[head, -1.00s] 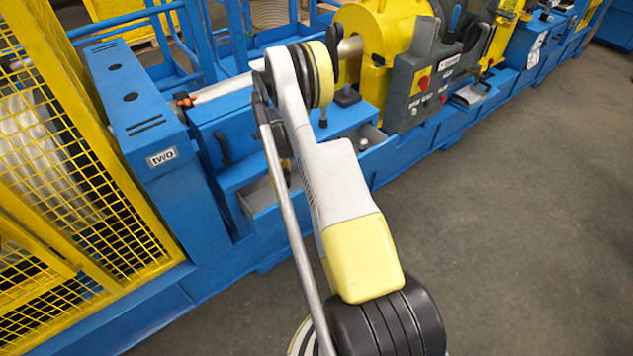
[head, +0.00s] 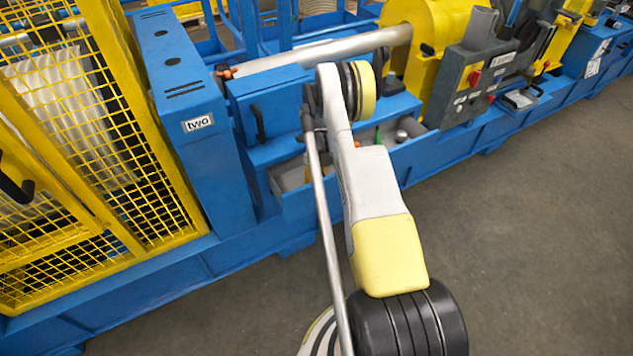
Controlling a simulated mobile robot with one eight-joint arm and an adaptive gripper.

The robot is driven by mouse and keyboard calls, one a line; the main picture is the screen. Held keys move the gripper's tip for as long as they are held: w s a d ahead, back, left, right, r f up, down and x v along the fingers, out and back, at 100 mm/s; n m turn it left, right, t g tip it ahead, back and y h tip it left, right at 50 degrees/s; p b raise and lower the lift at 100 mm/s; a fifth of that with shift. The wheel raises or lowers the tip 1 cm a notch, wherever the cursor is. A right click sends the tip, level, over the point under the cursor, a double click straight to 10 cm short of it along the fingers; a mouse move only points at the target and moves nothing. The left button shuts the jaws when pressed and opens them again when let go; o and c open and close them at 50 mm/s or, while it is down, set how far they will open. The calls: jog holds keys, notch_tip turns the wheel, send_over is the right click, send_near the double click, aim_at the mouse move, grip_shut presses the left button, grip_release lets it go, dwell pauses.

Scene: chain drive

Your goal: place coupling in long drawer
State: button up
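A long blue drawer (head: 287,208) with a grey inside stands open low on the front of the blue machine. My arm crosses in front of its middle. At its right end a small silver round part (head: 402,136) shows, with a green object (head: 378,136) to its left. I cannot tell whether the silver part is the coupling. A small yellowish thing (head: 309,174) shows in the drawer area beside my arm, too small to identify. My gripper does not show; the far end of my arm is hidden behind its own links.
A silver shaft (head: 320,52) runs above a blue box (head: 262,92) to a yellow housing (head: 440,35). A grey control panel (head: 462,88) is at right. The floor (head: 520,230) in front is clear.

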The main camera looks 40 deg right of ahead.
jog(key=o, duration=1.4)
